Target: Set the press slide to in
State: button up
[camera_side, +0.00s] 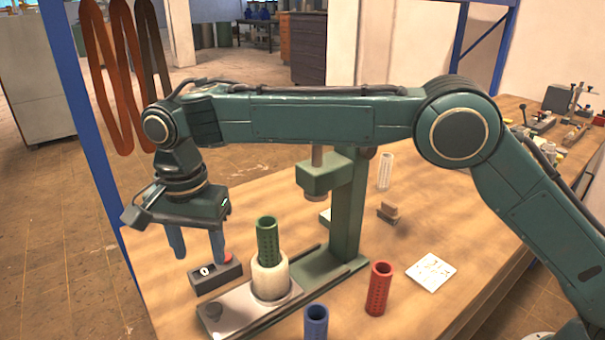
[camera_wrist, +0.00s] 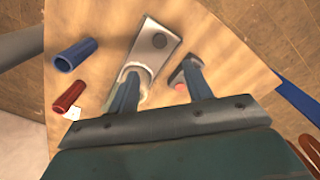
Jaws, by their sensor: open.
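The green press (camera_side: 345,205) stands upright on the wooden table. Its slide (camera_side: 228,312) is a grey plate with a dark knob (camera_side: 213,312) at its near-left end. The plate sits at the front-left end of the rails, out from under the ram (camera_side: 317,185). A white holder (camera_side: 270,278) on the slide carries an upright green perforated sleeve (camera_side: 267,240). My gripper (camera_side: 197,247) is open and empty, pointing down left of the holder, above the table. In the wrist view the slide (camera_wrist: 160,35) lies beyond my fingers (camera_wrist: 160,85), partly hidden by one of them.
A dark box (camera_side: 215,280) with a red button (camera_side: 227,258) is close to my right finger. A red sleeve (camera_side: 379,288) and a blue sleeve (camera_side: 316,322) stand right of the rails. A white sleeve (camera_side: 386,171), a small brown block (camera_side: 388,212) and a paper note (camera_side: 431,272) are farther right.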

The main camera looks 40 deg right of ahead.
aim_at(214, 308)
notch_tip(214, 308, down, 14)
jog(key=shift+r, duration=0.15)
dwell(0.7)
grip_shut()
